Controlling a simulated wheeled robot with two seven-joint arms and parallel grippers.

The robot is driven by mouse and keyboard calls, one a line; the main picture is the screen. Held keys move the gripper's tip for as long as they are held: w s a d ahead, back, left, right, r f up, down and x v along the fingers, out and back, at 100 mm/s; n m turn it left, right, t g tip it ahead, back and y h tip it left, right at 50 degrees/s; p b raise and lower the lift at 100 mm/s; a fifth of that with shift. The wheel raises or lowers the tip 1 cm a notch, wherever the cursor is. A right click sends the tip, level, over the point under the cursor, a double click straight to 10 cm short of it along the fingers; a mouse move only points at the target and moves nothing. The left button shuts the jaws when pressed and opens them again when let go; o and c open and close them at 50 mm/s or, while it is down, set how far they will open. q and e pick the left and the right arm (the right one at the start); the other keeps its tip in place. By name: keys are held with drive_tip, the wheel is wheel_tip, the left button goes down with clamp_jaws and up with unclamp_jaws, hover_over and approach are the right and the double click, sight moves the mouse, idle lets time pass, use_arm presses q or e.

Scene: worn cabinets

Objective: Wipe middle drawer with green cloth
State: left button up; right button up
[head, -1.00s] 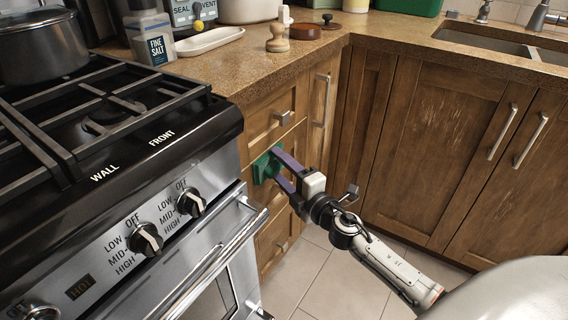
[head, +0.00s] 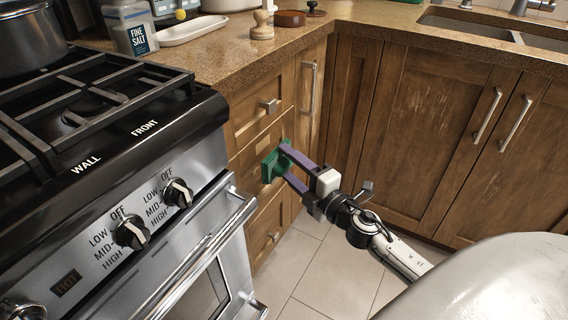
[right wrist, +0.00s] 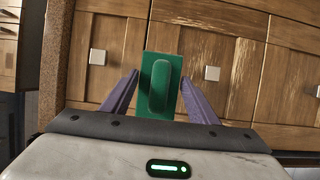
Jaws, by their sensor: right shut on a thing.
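The green cloth (head: 270,167) shows as a thick block-like pad with a raised grip, which is clear in the right wrist view (right wrist: 160,88). My right gripper (head: 284,162) has its two purple fingers on either side of this grip and is shut on it. The pad is at the front of the middle drawer (head: 279,132), below the top drawer (head: 243,122). I cannot tell whether it touches the wood. In the right wrist view the middle drawer's square knob (right wrist: 211,73) is to the right of the pad. My left gripper is not in view.
The stove (head: 150,215) with its protruding oven handle (head: 205,250) stands close on the left. Wooden cabinets (head: 425,140) with bar handles are on the right. A counter (head: 235,65) is above, and tiled floor (head: 320,275) is clear below.

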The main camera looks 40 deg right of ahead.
drive_tip(key=shift+s+d, duration=0.3)
drive_tip(key=shift+s, duration=0.4)
drive_tip(key=shift+s+d, duration=0.3)
drive_tip(key=shift+s, duration=0.35)
